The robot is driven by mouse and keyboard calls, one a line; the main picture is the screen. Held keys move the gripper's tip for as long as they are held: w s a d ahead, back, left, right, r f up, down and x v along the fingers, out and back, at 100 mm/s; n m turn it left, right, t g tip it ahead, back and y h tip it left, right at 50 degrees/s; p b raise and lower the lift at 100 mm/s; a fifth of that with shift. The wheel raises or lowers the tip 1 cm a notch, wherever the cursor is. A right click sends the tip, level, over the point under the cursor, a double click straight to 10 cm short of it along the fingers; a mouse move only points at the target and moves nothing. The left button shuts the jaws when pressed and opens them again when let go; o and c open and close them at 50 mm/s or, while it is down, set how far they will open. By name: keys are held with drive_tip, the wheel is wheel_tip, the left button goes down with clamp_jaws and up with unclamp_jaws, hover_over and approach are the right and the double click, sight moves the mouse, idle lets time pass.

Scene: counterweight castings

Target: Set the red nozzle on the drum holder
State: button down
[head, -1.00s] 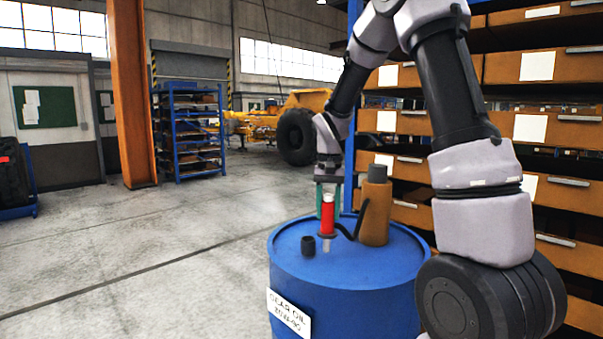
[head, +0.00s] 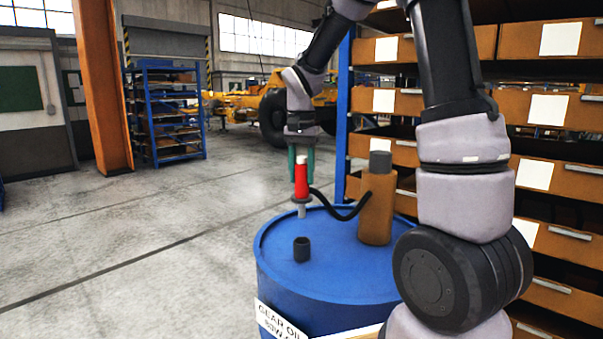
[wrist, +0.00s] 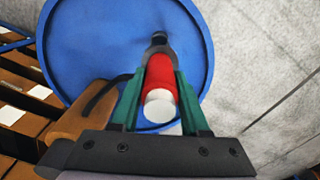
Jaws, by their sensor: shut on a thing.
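The red nozzle (head: 301,182) has a white top cap and a pale tip pointing down. My gripper (head: 301,165) is shut on it, its green fingers on either side, and holds it roughly upright above the blue drum (head: 340,280). The drum holder (head: 301,249), a small dark cup, stands on the drum top, below the nozzle tip in the head view with a gap between. In the wrist view the nozzle (wrist: 160,70) shows between the fingers with its white cap nearest. The dark holder (wrist: 159,38) appears just past it; the nozzle tip is hidden.
A black hose runs from the nozzle to a brown canister (head: 377,205) with a grey cap on the drum top. Shelving with brown drawers (head: 550,175) stands close on the right. Open concrete floor (head: 150,250) lies to the left.

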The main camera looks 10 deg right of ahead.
hover_over(302, 217)
drive_tip(key=shift+w+f, duration=0.2)
drive_tip(key=shift+f, duration=1.25)
drive_tip(key=shift+w+f, duration=0.2)
drive_tip(key=shift+f, duration=4.45)
drive_tip(key=shift+c, duration=1.6)
unclamp_jaws()
wheel_tip(302, 217, up, 11)
drive_tip(key=shift+f, duration=0.1)
drive_tip(key=shift+d, duration=0.1)
drive_tip(key=s+d+r+n+t+y, duration=0.1)
drive_tip(key=s+d+r+t, duration=0.2)
drive_tip(key=s+r, duration=0.4)
drive_tip(key=s+d+r+n+t+y, duration=0.1)
drive_tip(key=s+d+r+t, duration=0.1)
drive_tip(key=s+r+t, duration=0.2)
drive_tip(key=s+r, duration=0.3)
drive_tip(key=s, duration=0.5)
drive_tip(key=shift+d+r, duration=0.3)
drive_tip(key=shift+d, duration=0.1)
